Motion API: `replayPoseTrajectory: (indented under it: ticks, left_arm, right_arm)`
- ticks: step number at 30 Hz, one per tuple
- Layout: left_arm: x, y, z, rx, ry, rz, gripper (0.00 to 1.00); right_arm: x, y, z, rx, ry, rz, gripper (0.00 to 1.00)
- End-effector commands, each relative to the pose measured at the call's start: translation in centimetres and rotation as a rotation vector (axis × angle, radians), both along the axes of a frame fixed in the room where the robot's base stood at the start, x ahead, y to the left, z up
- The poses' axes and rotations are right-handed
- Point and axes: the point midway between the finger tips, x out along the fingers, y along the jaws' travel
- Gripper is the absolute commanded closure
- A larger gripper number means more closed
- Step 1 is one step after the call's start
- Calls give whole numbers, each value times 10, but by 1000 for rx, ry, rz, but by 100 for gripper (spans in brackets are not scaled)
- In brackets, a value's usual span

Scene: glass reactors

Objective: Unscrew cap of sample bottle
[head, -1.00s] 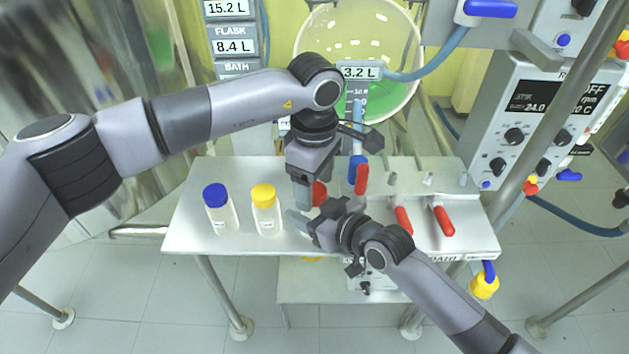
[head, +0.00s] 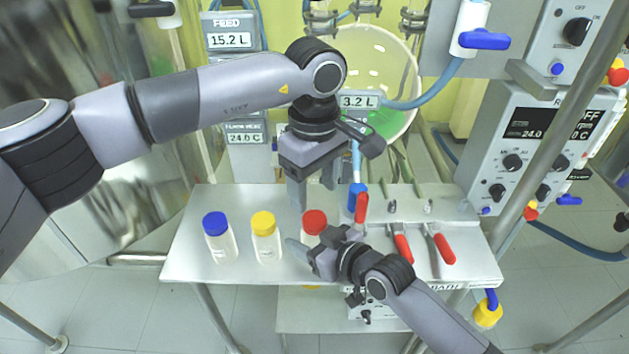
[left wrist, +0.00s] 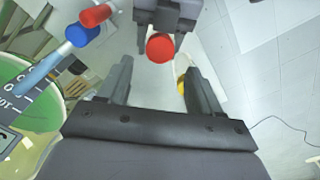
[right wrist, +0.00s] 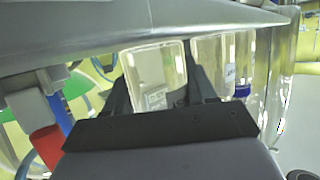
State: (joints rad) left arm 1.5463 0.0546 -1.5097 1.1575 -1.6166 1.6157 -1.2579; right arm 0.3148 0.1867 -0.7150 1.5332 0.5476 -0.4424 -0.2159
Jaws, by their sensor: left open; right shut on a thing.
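The sample bottle with a red cap (head: 314,221) stands on the white table; its body is mostly hidden in the head view by my right gripper (head: 305,257). In the right wrist view the clear bottle body (right wrist: 155,72) sits between the fingers of my right gripper, which is shut on it from the side. My left gripper (head: 312,200) points down above and behind the red cap. In the left wrist view its fingers (left wrist: 158,80) are apart and empty, and the red cap (left wrist: 160,47) lies beyond them, near the right gripper.
A yellow-capped bottle (head: 265,238) and a blue-capped bottle (head: 219,237) stand to the left on the table (head: 190,258). Red-handled tools (head: 444,249) and a blue part (head: 356,196) are to the right. A control box (head: 520,140) stands at the right.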

Motion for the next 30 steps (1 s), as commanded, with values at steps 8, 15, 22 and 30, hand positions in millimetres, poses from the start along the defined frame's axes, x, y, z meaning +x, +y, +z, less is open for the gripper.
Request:
replayPoseTrajectory:
  ticks: [8, 15, 22, 30]
  left_arm:
    - [-1, 0, -45, 1, 2, 2, 36]
    - [0, 0, -63, 1, 1, 2, 36]
    - [0, 0, -64, 0, 0, 2, 36]
    - [0, 0, -63, 0, 0, 2, 93]
  right_arm:
    - [0, 0, 0, -1, 1, 0, 100]
    - [0, 0, 0, -1, 1, 0, 100]
    - [0, 0, 0, -1, 1, 0, 100]
    - [0, 0, 0, -1, 1, 0, 100]
